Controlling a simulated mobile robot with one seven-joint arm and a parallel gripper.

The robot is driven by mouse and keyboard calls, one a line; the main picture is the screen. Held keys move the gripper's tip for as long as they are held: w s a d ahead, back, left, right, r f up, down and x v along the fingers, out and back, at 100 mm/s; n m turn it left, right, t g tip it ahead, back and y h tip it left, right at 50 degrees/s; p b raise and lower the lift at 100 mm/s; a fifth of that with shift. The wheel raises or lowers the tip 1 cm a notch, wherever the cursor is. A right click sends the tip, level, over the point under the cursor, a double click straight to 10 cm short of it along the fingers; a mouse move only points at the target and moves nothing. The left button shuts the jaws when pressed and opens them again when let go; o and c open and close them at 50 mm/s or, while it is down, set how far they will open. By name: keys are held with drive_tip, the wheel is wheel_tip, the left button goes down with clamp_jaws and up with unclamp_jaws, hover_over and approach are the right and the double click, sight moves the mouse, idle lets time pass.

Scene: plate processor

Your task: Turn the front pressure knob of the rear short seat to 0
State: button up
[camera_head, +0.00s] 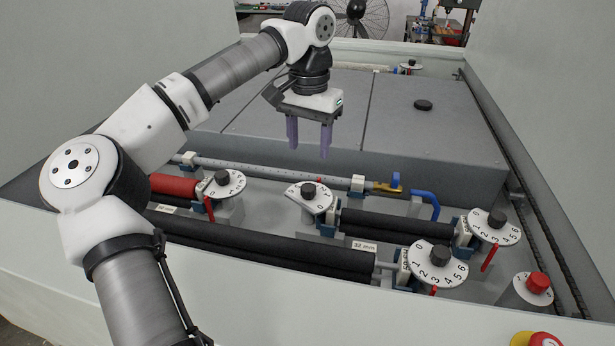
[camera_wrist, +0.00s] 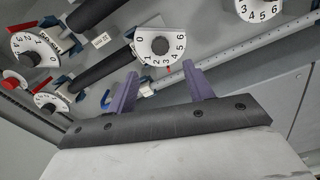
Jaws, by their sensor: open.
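The short black roller seat (camera_head: 400,224) lies behind the long black roller. A white numbered dial with a black knob (camera_head: 309,191) stands at its left end, and another dial with a black knob (camera_head: 496,219) at its right end. The left dial also shows in the wrist view (camera_wrist: 160,46), with a red pointer beside its rim near the 4. The frames do not show which of the two is the front pressure knob. My gripper (camera_head: 309,148) is open and empty, above and behind the left dial, touching nothing. It also shows in the wrist view (camera_wrist: 158,80).
The long black roller (camera_head: 270,248) has a dial with a black knob (camera_head: 440,256) at its right end. A red roller (camera_head: 173,185) has another dial (camera_head: 222,179). A scaled rail (camera_head: 270,172), blue hook (camera_head: 428,200) and red knob (camera_head: 538,282) are near. A grey cover lies behind.

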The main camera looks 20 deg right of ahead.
sight(309, 186)
wheel_tip(309, 186, down, 10)
drive_tip(key=shift+w+p, duration=0.1)
drive_tip(key=shift+p, duration=0.75)
drive_tip(key=shift+c, duration=0.2)
drive_tip(key=c, duration=0.9)
